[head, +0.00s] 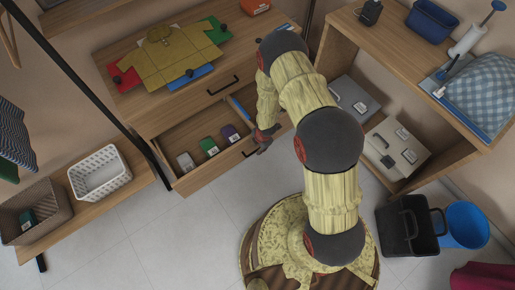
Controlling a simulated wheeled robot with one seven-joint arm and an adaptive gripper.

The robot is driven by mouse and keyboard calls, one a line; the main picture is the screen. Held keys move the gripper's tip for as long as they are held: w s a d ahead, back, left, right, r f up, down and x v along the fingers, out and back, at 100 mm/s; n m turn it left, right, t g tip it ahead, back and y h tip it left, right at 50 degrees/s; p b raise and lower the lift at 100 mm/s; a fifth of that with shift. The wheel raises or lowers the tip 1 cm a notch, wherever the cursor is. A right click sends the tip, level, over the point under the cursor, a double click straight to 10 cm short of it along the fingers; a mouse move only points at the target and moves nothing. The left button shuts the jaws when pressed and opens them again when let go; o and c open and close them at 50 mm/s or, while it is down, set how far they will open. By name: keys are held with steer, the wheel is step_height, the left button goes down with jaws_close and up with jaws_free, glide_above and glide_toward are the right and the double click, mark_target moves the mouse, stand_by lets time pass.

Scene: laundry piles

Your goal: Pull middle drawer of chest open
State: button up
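A wooden chest (160,117) stands against the wall at the upper middle of the head view. Its upper drawer is closed, with a dark bar handle (222,86). The drawer below it (200,179) stands pulled out, and small grey, green and purple items lie inside. This drawer's dark handle (250,153) is on its front, partly covered by my gripper. My gripper (262,146) is at the right part of that front, beside or around the handle. The fingers are small and dark, so I cannot tell whether they are closed on it. Anything lower on the chest is hidden.
A yellow shirt (160,55) lies on the chest top with coloured pieces around it. A wooden shelf unit (345,38) with boxes stands at right. A black bin (408,228) and blue bucket (465,225) are on the floor. A white basket (100,173) is at left. Floor before the drawer is clear.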

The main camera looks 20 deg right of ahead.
step_height(320, 180, up, 8)
steer(key=s, duration=0.1)
steer(key=shift+s+d, duration=0.25)
stand_by(0.4)
steer(key=s+d+r+m+g+h, duration=0.25)
steer(key=s+d+r+m, duration=0.3)
steer(key=s+m, duration=0.45)
steer(key=s+a+r+m+t, duration=0.1)
steer(key=s+r+m+t, duration=0.1)
steer(key=r, duration=1.4)
steer(key=s+a+r+m+t+y, duration=0.1)
steer(key=s+r+m, duration=0.4)
steer(key=r, duration=1.1)
steer(key=s+a+r+m+t+y+p, duration=0.1)
steer(key=s+a+r+m+t, duration=0.2)
steer(key=r, duration=1.3)
steer(key=shift+s+m, duration=0.3)
steer(key=shift+m, duration=0.5)
